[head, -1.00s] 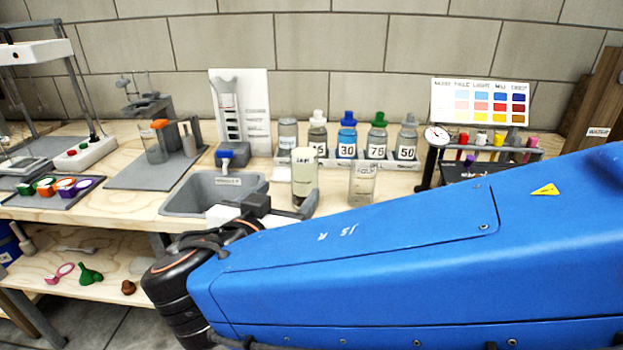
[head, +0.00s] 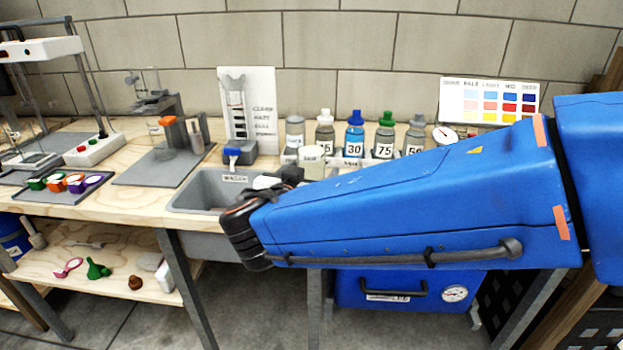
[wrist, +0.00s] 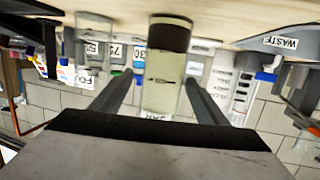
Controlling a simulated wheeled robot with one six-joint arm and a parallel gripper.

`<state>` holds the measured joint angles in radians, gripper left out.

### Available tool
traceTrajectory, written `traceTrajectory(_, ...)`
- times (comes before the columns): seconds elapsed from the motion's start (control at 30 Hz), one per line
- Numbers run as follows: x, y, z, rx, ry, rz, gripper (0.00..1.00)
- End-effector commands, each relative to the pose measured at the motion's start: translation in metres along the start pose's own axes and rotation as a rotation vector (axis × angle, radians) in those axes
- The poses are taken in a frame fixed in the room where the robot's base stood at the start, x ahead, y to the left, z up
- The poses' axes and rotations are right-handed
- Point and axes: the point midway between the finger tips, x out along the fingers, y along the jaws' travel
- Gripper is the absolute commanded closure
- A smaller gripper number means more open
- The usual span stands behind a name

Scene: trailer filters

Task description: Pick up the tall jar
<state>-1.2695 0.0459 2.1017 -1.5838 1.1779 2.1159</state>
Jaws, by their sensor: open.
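The tall jar (head: 312,158) stands on the wooden bench; in the head view only its pale upper part shows, the rest hidden behind my gripper and arm. The upside-down wrist view shows the jar (wrist: 163,75) upright, with a pale cloudy body, a dark layer at its base and a lettered cap. My gripper (wrist: 160,84) is open, with one finger on each side of the jar and gaps visible beside it. In the head view my gripper (head: 286,178) is partly hidden at the jar's left.
Numbered bottles, including the blue-capped 30 bottle (head: 354,138), stand in a row behind the jar. A grey waste basin (head: 183,198) is set in the bench to the left. A clear glass jar (wrist: 95,45) stands beside the tall jar in the wrist view.

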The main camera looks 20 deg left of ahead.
Motion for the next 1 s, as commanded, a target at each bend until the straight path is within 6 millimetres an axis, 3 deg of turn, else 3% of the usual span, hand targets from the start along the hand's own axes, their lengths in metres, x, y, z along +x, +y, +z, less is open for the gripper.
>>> traceTrajectory(0.17, 0.009, 0.000, 0.000, -0.001, 0.000, 0.002, 0.32)
traceTrajectory(0.5, 0.050, -0.002, -0.001, -0.001, 0.001, 0.002, 0.32)
traceTrajectory(0.77, 0.053, -0.003, -0.001, 0.000, 0.000, 0.000, 0.32)
traceTrajectory(1.0, 0.053, -0.003, -0.001, 0.000, 0.000, 0.000, 0.87)
